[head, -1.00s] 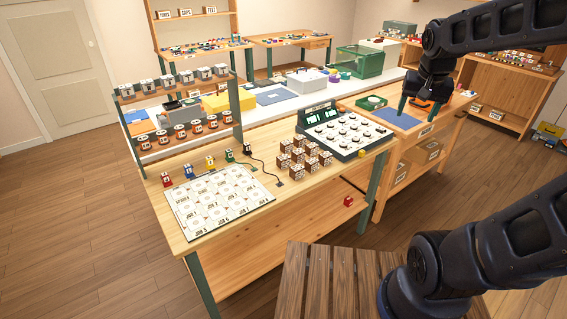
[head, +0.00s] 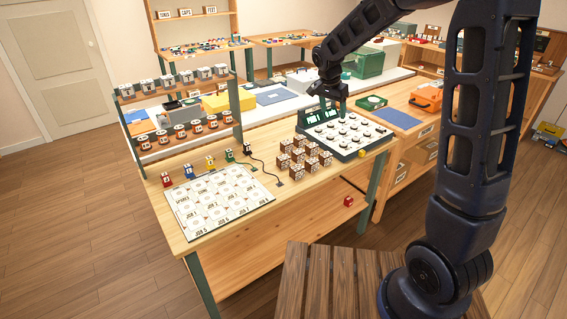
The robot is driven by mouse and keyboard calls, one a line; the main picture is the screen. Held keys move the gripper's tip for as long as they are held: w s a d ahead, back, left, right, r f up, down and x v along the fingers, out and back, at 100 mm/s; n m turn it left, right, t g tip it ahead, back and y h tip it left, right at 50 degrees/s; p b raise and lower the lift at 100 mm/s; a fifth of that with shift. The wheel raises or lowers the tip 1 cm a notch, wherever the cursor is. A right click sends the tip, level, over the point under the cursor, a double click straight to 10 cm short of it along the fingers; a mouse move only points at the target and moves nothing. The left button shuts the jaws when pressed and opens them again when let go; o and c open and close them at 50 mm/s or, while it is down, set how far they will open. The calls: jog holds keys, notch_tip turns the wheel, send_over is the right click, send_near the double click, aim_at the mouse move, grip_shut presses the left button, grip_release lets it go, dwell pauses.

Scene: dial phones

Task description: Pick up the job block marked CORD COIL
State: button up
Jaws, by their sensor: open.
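Several brown job blocks with white markings stand in a close cluster (head: 304,160) on the wooden workbench, just left of the dial console. Their markings are too small to read, so I cannot tell which one is CORD COIL. My gripper (head: 325,112) is open and empty. It points down over the back of the console, behind and to the right of the blocks and apart from them. Its fingertips are hard to separate from the dark green console behind.
The dial console (head: 345,134) stands right of the blocks. A white job board (head: 218,203) lies at the bench's left front, with small coloured blocks and cords behind it. A rack of blocks (head: 180,108) rises at left. A red block (head: 348,201) sits low near the bench's right leg.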

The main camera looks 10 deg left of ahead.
jog(key=w+a+f+m, duration=0.1)
jog(key=w+a+f, duration=0.2)
jog(key=a+f, duration=0.7)
jog(key=m+h, duration=0.1)
jog(key=m, duration=0.1)
send_near(283, 157)
jog(key=x, duration=0.5)
jog(key=shift+s+d, duration=0.3)
jog(key=shift+d, duration=0.1)
jog(key=shift+w+a+x, duration=0.1)
jog(key=shift+a+x, duration=0.05)
jog(key=shift+x, duration=0.8)
jog(key=shift+w+a+x, duration=0.1)
jog(key=shift+x, duration=0.85)
jog(key=shift+w+a+x, duration=0.1)
jog(key=shift+a+x, duration=0.05)
jog(key=shift+x, duration=0.8)
jog(key=shift+c, duration=0.3)
jog(key=c, duration=1)
